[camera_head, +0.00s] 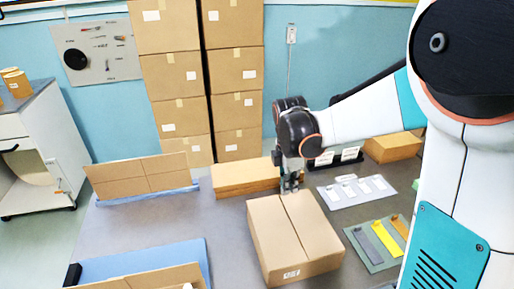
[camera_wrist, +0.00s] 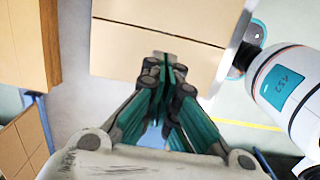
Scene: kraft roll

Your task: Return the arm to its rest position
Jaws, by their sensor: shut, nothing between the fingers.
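My gripper (camera_head: 291,184) is above the far edge of a closed cardboard box (camera_head: 293,238) on the grey table (camera_head: 220,222). Its fingers are together with nothing between them. In the wrist view my gripper (camera_wrist: 168,66) points toward the box top (camera_wrist: 150,60), with its centre seam visible. I cannot tell from these views whether the fingertips touch the box. My white and teal arm reaches in from the right side of the head view.
A flat cardboard stack (camera_head: 243,178) lies behind the box. A folded panel (camera_head: 138,176) stands on a blue base at left. A mat with coloured strips (camera_head: 377,243) and a white card sheet (camera_head: 356,192) lie at right. Tall carton stacks (camera_head: 235,75) stand behind.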

